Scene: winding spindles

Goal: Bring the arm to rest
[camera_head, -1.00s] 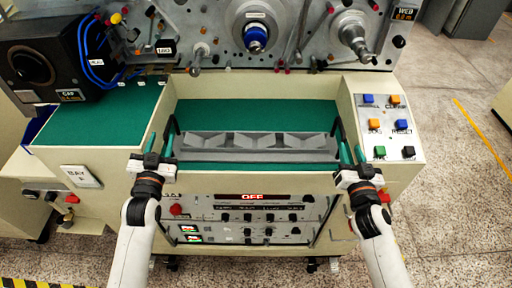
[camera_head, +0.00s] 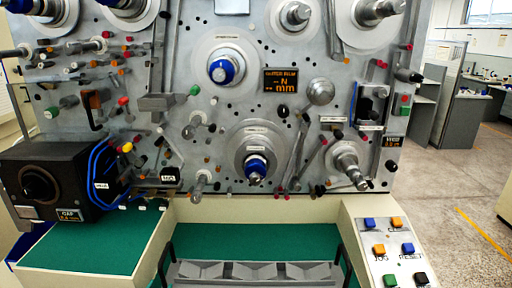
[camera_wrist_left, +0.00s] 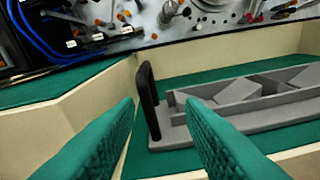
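My left gripper (camera_wrist_left: 160,102) shows in the left wrist view as two green ribbed fingers set well apart, with nothing held between them. A black upright handle (camera_wrist_left: 147,98) at the end of the grey slotted tray (camera_wrist_left: 184,134) appears between the fingers, farther off; I cannot tell the exact gap. In the head view the tray (camera_head: 250,283) is cut by the bottom edge, and I cannot make out either gripper there. My right gripper is out of view.
The winding machine's grey panel (camera_head: 230,120) with spindles and knobs fills the head view. A black box (camera_head: 60,180) with blue cables stands at left on a green shelf (camera_head: 90,245). A button panel (camera_head: 388,250) is at lower right. Open floor lies at right.

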